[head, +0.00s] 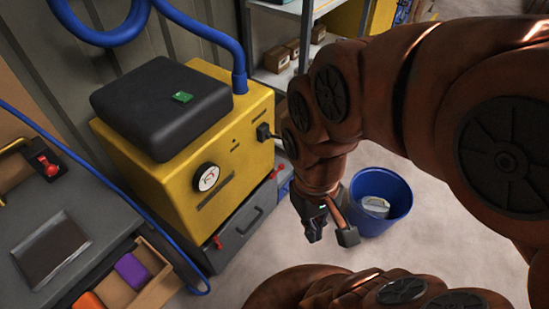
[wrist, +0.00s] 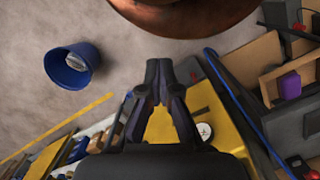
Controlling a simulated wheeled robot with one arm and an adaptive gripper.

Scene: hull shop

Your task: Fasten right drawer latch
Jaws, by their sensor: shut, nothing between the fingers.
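A grey drawer (head: 250,218) sits under the yellow machine (head: 235,150) in the head view. A small red latch (head: 276,172) is at its right end and another red latch (head: 217,241) at its left end. The latches are too small to tell whether they are fastened. My gripper (head: 314,232) is shut and empty, pointing down to the right of the drawer, apart from it. In the wrist view its fingers (wrist: 158,72) meet in front of the yellow machine (wrist: 222,122). I cannot make out the right latch there.
A blue bucket (head: 384,205) with a pale object inside stands on the floor behind my gripper. A grey workbench (head: 50,215) with an open wooden drawer is at left. A blue hose (head: 238,55) rises from the machine. Shelving (head: 285,45) stands behind. The floor at right looks clear.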

